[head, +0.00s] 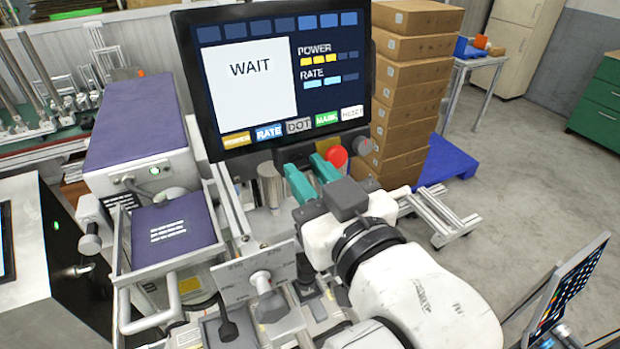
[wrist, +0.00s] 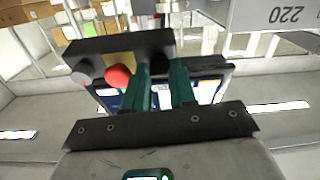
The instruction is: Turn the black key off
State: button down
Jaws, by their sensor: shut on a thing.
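A dark control box (wrist: 100,48) shows in the wrist view, with a red button (wrist: 118,77), a grey knob (wrist: 83,76) and a small black key (wrist: 159,66) along its face. My gripper (wrist: 161,80) has green fingers on either side of the black key and is shut on it. The fingers cover part of the key, so its turned angle cannot be told. In the head view my gripper (head: 313,175) reaches under the monitor, just left of the red button (head: 336,156). The key is hidden there behind the fingers.
A monitor (head: 248,75) reading WAIT stands above the gripper. A machine with a purple top (head: 140,130) is at the left. Stacked brown boxes (head: 405,100) stand behind at the right, by a blue pallet (head: 447,158).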

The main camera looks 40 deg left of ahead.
jog(key=n+b, duration=0.2)
jog(key=n, duration=0.1)
jog(key=n+g+b, duration=0.1)
jog(key=b, duration=0.1)
jog(key=shift+w+d+f+n, duration=0.15)
jog(key=shift+f+n, duration=0.1)
jog(key=shift+n, duration=0.15)
jog(key=n+g+b, duration=0.1)
jog(key=n+b, duration=0.3)
jog(key=n, duration=0.1)
jog(key=n+b, duration=0.2)
jog(key=n+g+b, duration=0.1)
jog(key=n+b, duration=0.1)
jog(key=n, duration=0.1)
jog(key=shift+w+r+h, duration=0.1)
jog(key=shift+r+h, duration=0.1)
jog(key=shift+h, duration=0.2)
jog(key=shift+r+n+g+h+b, duration=0.15)
jog(key=shift+n+b, duration=0.35)
jog(key=shift+n, duration=0.45)
jog(key=shift+n+g+h+b, duration=0.15)
jog(key=shift+n+b, duration=0.3)
jog(key=shift+n, duration=0.5)
jog(key=c, duration=1.2)
grip_release()
jog(key=shift+r, duration=0.1)
jog(key=b+v, duration=0.1)
jog(key=v, duration=0.9)
jog(key=shift+d, duration=0.35)
